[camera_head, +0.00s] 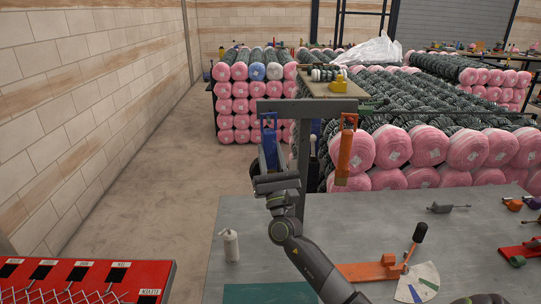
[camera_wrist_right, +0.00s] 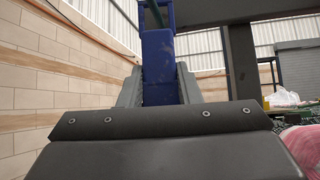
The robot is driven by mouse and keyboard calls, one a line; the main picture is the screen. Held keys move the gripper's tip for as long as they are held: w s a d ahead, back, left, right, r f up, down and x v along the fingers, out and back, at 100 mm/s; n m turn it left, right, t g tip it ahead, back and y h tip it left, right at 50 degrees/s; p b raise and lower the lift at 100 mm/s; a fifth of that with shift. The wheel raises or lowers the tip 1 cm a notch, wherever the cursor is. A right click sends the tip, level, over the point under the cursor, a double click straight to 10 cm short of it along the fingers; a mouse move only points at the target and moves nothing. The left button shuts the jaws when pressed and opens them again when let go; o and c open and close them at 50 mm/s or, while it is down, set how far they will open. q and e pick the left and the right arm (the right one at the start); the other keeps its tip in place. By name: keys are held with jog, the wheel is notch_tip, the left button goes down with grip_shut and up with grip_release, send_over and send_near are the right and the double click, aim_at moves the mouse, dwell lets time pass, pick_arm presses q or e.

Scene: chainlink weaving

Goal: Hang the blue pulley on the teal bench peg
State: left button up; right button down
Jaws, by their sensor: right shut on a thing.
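The blue pulley (camera_head: 269,146) is upright in my right gripper (camera_head: 270,165), in front of the left end of a dark grey overhead bar. In the right wrist view, the blue pulley (camera_wrist_right: 158,55) stands between the two grey fingers, which are shut on its sides. A teal rod, seemingly the teal bench peg (camera_wrist_right: 152,14), shows at the pulley's top, by its blue frame. I cannot tell whether the peg passes through that frame or only lies in line with it. My left gripper is out of view.
The grey post and crossbar (camera_head: 305,106) stand at the grey bench (camera_head: 330,225). An orange pulley (camera_head: 344,155) hangs at the bar's right end. A white bottle (camera_head: 230,245), an orange-red tool (camera_head: 370,270) and a red rack (camera_head: 85,280) are nearby. Pink-ended rolls (camera_head: 410,145) fill the background.

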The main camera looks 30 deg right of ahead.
dwell(0.4)
jog(key=c, duration=1)
grip_release()
jog(key=shift+o, duration=0.2)
jog(key=shift+f, duration=0.1)
jog(key=shift+s+f, duration=0.1)
jog(key=shift+f, duration=0.05)
jog(key=b+v, duration=0.6)
jog(key=v, duration=0.5)
jog(key=shift+s+a, duration=0.15)
jog(key=shift+s, duration=0.15)
